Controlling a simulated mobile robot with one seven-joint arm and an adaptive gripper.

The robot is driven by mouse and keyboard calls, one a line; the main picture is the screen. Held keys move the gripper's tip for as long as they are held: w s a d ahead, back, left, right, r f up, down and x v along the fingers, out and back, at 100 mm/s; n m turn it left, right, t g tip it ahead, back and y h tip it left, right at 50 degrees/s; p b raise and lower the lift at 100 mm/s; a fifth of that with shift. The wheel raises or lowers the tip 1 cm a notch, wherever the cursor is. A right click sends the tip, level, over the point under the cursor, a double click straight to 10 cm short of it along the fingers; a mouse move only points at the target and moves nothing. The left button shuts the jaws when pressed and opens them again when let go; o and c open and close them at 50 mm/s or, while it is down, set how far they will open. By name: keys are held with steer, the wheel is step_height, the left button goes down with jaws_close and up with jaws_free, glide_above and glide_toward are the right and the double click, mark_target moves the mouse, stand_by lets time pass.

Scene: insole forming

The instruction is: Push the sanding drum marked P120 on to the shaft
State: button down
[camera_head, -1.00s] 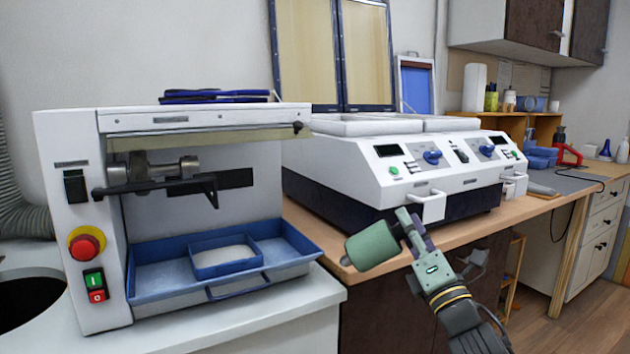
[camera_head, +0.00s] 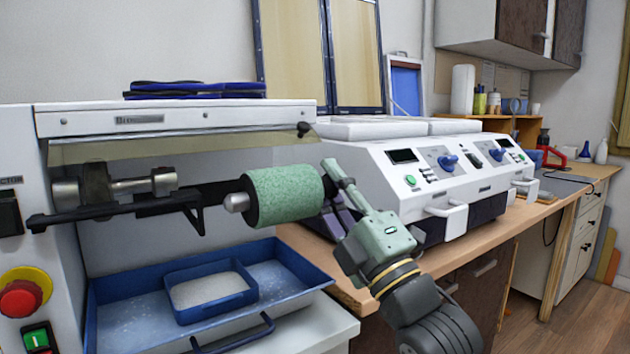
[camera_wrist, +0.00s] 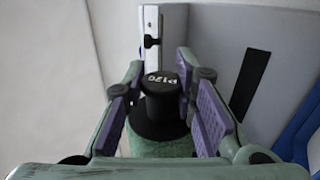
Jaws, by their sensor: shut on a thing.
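The sanding drum (camera_head: 284,195) is a green, grainy cylinder lying nearly level in the head view. Its black end knob (camera_wrist: 160,100) fills the middle of the wrist view, with P120 upside down on its cap. My gripper (camera_head: 335,190) is at the drum's right end, shut on this knob between its purple pads. A short rounded metal stub (camera_head: 237,202) shows at the drum's left end. The machine's metal shaft assembly (camera_head: 115,186) lies to the left, under the clear guard. In the head view a gap separates its visible end from the stub. The drum's bore is hidden.
A black bar with a bracket (camera_head: 115,212) runs in front of the shaft. A blue tray (camera_head: 110,290) with a smaller blue bin (camera_head: 208,290) sits below. The clear guard (camera_head: 190,143) is above. A white two-panel machine (camera_head: 440,175) stands behind my gripper.

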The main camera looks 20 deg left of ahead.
steer(key=shift+w+a+r+p, duration=0.15)
steer(key=shift+w+a+p, duration=0.2)
steer(key=shift+a+p, duration=0.05)
steer(key=w+a+p, duration=0.2)
steer(key=w+a, duration=0.7)
steer(key=a, duration=0.2)
steer(key=shift+a+p, duration=0.3)
steer(key=shift+a, duration=0.1)
stand_by(0.5)
steer(key=shift+s+a, duration=0.3)
steer(key=shift+s, duration=0.3)
steer(key=shift+b, duration=1.15)
stand_by(1.3)
